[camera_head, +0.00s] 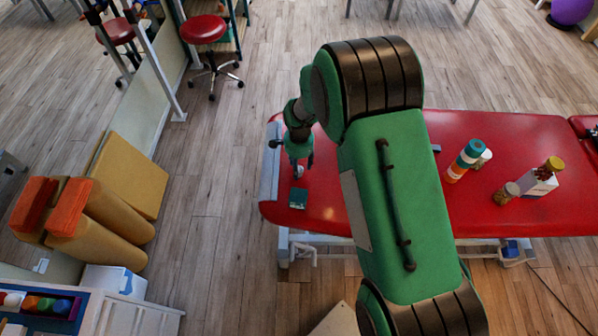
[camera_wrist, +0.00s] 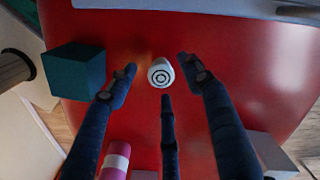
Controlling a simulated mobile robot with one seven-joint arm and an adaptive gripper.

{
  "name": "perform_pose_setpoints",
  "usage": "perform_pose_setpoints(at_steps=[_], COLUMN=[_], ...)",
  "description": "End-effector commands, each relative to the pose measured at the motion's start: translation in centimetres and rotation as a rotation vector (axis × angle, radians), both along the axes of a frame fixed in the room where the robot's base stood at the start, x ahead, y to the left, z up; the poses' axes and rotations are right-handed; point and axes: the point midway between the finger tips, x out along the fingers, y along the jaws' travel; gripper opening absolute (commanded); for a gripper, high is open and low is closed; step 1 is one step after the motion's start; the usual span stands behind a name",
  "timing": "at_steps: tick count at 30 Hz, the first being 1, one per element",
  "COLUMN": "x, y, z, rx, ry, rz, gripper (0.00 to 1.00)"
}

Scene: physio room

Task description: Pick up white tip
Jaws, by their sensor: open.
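The white tip (camera_wrist: 161,72) is a small white round piece with dark rings on the face toward the camera. It stands on the red padded couch (camera_wrist: 255,90) and lies between the ends of my fingers in the wrist view. In the head view a small white spot that looks like it (camera_head: 299,171) shows just below my gripper (camera_head: 300,160). My gripper (camera_wrist: 157,68) is open, with fingers on the left, right and near sides of the tip. No contact with the tip is visible.
A dark teal box (camera_wrist: 73,70) is close on the left. A pink-and-white item (camera_wrist: 115,160) and a pale box (camera_wrist: 270,155) are at the near side. Farther right on the couch stand a teal-and-orange bottle (camera_head: 463,160), a jar (camera_head: 505,194) and a white box (camera_head: 540,182).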

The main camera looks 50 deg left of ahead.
Motion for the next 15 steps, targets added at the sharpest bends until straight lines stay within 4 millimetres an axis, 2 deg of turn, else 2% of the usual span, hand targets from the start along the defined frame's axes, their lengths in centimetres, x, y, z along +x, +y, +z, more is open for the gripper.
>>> perform_pose_setpoints(at_steps=[6,15], x=[0.0,0.0], y=[0.1,0.1], z=[-2.3,-2.7], rx=[0.001,0.002], ry=[0.000,0.000], rz=[0.000,0.000], gripper=[0.50,0.50])
